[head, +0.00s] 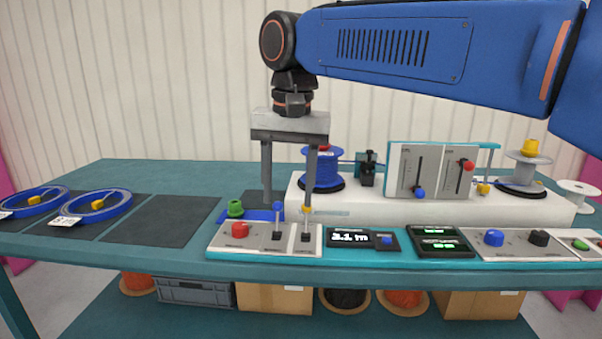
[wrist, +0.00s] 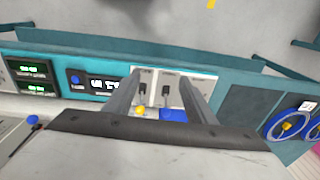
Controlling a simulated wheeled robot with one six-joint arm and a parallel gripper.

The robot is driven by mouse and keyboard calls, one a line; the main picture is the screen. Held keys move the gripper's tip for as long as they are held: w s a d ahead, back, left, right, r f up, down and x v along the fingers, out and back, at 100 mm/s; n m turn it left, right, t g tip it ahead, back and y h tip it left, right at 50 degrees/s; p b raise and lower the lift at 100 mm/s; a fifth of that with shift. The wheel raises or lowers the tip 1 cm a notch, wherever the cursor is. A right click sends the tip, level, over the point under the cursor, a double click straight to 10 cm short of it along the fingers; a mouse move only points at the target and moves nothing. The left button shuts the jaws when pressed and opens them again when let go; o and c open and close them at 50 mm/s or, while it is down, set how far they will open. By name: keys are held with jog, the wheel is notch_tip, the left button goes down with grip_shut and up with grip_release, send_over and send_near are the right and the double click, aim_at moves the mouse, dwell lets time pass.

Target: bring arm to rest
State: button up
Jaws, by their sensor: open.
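My gripper (head: 287,206) hangs pointing down from my blue arm in the head view, its two grey fingers apart with nothing between them. It is over the control panel (head: 258,250) at the front of the bench, near a blue-knobbed lever (head: 277,210) and a yellow-knobbed lever (head: 306,211). In the wrist view the open fingers (wrist: 162,78) frame the same panel (wrist: 157,76) and its levers. I cannot tell whether a fingertip touches a lever.
A white machine (head: 400,212) with a blue reel (head: 321,170) and upright lever plates (head: 432,170) stands behind the panel. Blue cable coils (head: 95,206) lie on dark mats at left. A display reads 3.1 m (head: 350,238). An empty mat (head: 160,220) lies left of the panel.

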jog(key=s+d+f+t, duration=0.1)
jog(key=d+f, duration=0.3)
jog(key=d, duration=0.7)
jog(key=s+d+f+t, duration=0.1)
jog(key=s+d+f, duration=0.6)
jog(key=d+f, duration=0.3)
jog(key=s+d+f+t, duration=0.2)
jog(key=s+d+f, duration=0.5)
jog(key=d+f, duration=0.3)
jog(key=shift+s+d+f+n+h, duration=0.2)
jog(key=shift+f+n+h, duration=0.15)
jog(key=shift+f, duration=0.25)
